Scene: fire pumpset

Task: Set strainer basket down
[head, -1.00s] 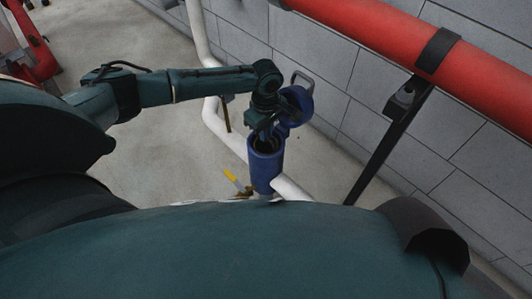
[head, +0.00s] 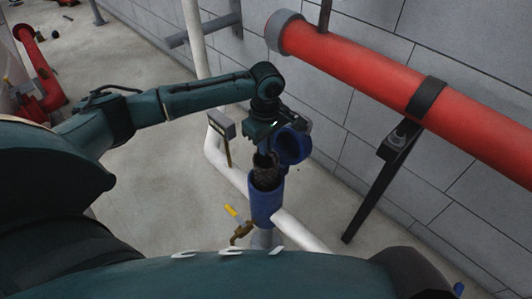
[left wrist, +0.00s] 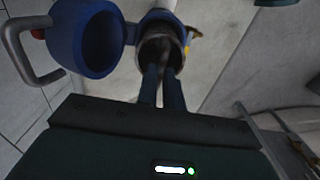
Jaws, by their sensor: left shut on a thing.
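The strainer basket (head: 264,173) is a dark mesh cylinder, partly raised out of the blue strainer housing (head: 266,207). Its lower part is hidden inside the housing. My left gripper (head: 263,150) is above the housing, shut on the basket's upper part. In the left wrist view, the two fingers (left wrist: 162,88) reach to the basket's round rim (left wrist: 165,48). The blue lid (head: 292,147) stands swung open beside the housing; it also shows in the left wrist view (left wrist: 98,42) with a grey handle. My right gripper is not in view.
A white pipe (head: 300,234) runs through the housing. A yellow-handled valve (head: 238,224) hangs below it. A red pipe (head: 385,83) on a black bracket (head: 385,185) runs along the block wall to the right. Bare floor (head: 150,180) lies to the left.

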